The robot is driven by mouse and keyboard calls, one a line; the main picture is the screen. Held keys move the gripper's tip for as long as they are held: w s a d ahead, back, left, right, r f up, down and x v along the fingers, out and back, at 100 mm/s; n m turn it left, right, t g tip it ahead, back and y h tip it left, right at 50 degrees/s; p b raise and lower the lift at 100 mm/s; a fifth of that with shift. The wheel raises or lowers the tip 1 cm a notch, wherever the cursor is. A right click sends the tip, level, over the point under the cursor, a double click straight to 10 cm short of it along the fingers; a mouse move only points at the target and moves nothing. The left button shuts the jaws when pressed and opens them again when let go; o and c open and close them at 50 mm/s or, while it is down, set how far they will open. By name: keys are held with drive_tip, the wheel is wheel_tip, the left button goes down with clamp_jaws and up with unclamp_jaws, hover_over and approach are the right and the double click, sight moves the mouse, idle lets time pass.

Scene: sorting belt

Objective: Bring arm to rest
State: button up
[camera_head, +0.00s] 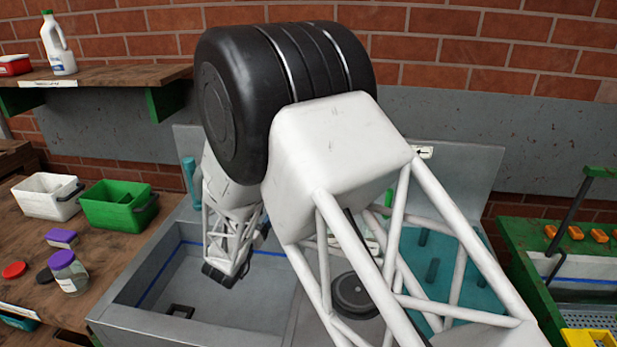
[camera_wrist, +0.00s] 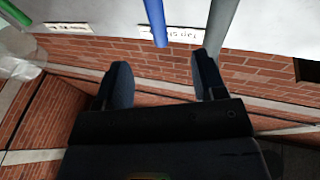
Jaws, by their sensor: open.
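My arm fills the middle of the head view, with its big black joint and white truss links. The far end of my arm hangs over the left part of the grey basin (camera_head: 150,296); its fingers cannot be made out clearly there. In the wrist view my gripper (camera_wrist: 164,80) shows two dark fingers standing wide apart, with nothing between them. Beyond the fingers are a brick wall and a pale surface with labels, seen upside down. My arm hides part of the basin.
At left, a table holds a white bin (camera_head: 45,204), a green bin (camera_head: 108,215), a purple-lidded jar (camera_head: 68,274) and a red disc (camera_head: 14,270). A shelf (camera_head: 110,76) carries a white bottle (camera_head: 58,46). A green-framed station (camera_head: 530,262) stands at right.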

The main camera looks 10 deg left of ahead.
drive_tip(key=w+d+r+n+g+y, duration=0.1)
drive_tip(key=w+d+r+g+y, duration=0.15)
drive_tip(key=d+r, duration=0.25)
drive_tip(key=w+d+r+n+g+y, duration=0.1)
drive_tip(key=d+r+y, duration=0.3)
drive_tip(key=d+r, duration=0.15)
drive_tip(key=s+d+r+n+g+y, duration=0.1)
drive_tip(key=s+d+r+g, duration=0.15)
drive_tip(key=d, duration=0.25)
drive_tip(key=s+d+r+g+y, duration=0.1)
drive_tip(key=s+d+r, duration=0.1)
drive_tip(key=d+r, duration=0.25)
drive_tip(key=s+d+g, duration=0.3)
drive_tip(key=s+d, duration=0.5)
drive_tip(key=s, duration=0.4)
drive_tip(key=s+d+r+g+h, duration=0.1)
drive_tip(key=s+d+g, duration=0.3)
drive_tip(key=s+d, duration=0.4)
drive_tip(key=s+d+g+h, duration=0.1)
drive_tip(key=s+d+g, duration=0.2)
drive_tip(key=s+d, duration=0.6)
drive_tip(key=s, duration=0.8)
drive_tip(key=shift+s+r, duration=0.15)
drive_tip(key=shift+r, duration=0.15)
drive_tip(key=shift+d+h, duration=0.1)
drive_tip(key=shift+h, duration=0.15)
